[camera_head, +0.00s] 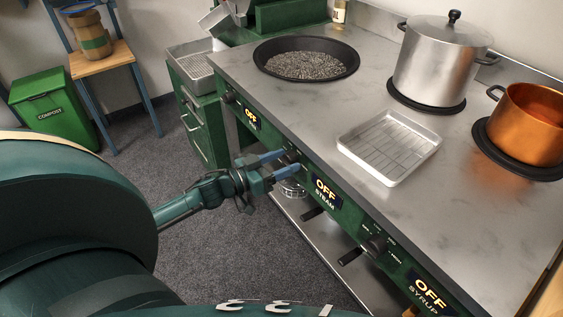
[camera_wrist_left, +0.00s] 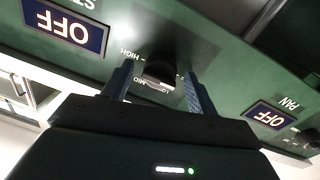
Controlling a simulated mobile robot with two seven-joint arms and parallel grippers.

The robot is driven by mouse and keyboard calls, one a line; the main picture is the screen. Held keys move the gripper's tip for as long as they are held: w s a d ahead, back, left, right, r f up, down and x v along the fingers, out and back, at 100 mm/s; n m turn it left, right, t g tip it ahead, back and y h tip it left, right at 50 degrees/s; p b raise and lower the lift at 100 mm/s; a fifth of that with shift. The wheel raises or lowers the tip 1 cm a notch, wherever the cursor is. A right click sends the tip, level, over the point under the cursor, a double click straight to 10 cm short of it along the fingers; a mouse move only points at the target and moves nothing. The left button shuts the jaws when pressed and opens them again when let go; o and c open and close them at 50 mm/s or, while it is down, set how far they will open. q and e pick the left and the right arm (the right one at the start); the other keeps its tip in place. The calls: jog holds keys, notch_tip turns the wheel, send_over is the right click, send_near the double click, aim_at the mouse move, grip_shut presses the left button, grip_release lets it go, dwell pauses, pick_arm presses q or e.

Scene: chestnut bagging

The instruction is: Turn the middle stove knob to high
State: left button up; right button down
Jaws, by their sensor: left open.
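The middle stove knob (camera_wrist_left: 158,68) is dark and round on the green front panel, beside the STEAM display (camera_head: 326,189), which reads OFF. My left gripper (camera_head: 279,166) reaches the panel at this knob. In the left wrist view the open fingers of the left gripper (camera_wrist_left: 158,90) stand one on each side of the knob, with visible gaps. HIGH, MID and LOW marks show around the knob, upside down. In the head view the fingers partly hide the knob. My right gripper is not in view.
The PAN display (camera_head: 250,116) and SYRUP display (camera_head: 431,295) also read OFF. The SYRUP knob (camera_head: 376,244) is further right. On the stove top are a black pan (camera_head: 306,44), a wire-racked tray (camera_head: 345,145), a steel pot (camera_head: 435,65) and a copper pot (camera_head: 530,125).

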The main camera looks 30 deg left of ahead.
pick_arm(q)
jog(key=shift+c, duration=0.5)
jog(key=c, duration=0.7)
jog(key=shift+c, duration=0.7)
